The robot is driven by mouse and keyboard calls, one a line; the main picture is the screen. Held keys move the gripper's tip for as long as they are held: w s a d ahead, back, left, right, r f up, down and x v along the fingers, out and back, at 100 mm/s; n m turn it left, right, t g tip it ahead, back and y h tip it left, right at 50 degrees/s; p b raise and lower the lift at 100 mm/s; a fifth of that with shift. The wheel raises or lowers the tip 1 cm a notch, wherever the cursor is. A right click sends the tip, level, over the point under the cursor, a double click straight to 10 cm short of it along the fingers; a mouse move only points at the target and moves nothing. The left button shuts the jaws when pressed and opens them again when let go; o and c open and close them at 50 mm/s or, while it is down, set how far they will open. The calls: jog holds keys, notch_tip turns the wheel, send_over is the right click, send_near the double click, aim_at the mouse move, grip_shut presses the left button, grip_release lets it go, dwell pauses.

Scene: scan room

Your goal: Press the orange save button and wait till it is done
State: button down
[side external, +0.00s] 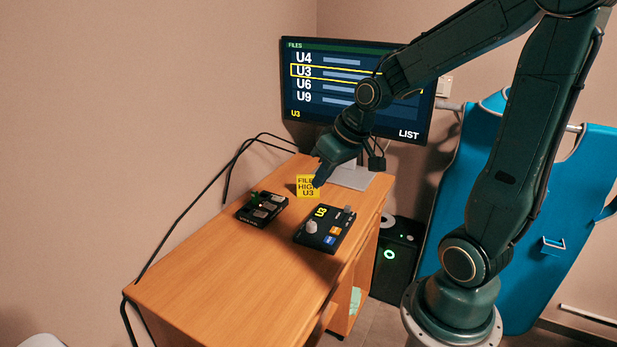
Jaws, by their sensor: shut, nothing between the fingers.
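A dark control box (320,243) lies on the desk with a grey knob (311,226), a yellow "U3" readout, a small orange button (334,230) and a blue button (330,240). My gripper (317,184) is shut and empty, pointing down above the desk behind the box, apart from the buttons. The monitor (355,127) shows a FILES list of U4, U3, U6 and U9. A yellow frame surrounds U3, with "U3" at lower left and "LIST" at lower right. A yellow note (305,187) reads "FILE HIGH U3"; my gripper partly overlaps it.
A second dark box (262,208) with grey keys lies left of the control box. Black cables run along the wall side. The wooden desk (220,270) is bare at the front. A black computer tower (397,262) and blue aprons (550,200) stand right.

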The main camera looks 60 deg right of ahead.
jog(key=w+d+f+m, duration=0.2)
jog(key=d+f, duration=0.4)
jog(key=d, duration=0.1)
jog(key=m+t, duration=0.2)
jog(key=m, duration=0.1)
send_over(338, 231)
notch_tip(338, 231, down, 7)
jog(key=shift+f, duration=0.15)
jog(key=shift+f, duration=0.15)
jog(key=shift+f, duration=4.25)
jog(key=shift+f, duration=0.2)
jog(key=shift+f, duration=0.25)
jog(key=shift+f, duration=0.4)
jog(key=shift+r, duration=0.85)
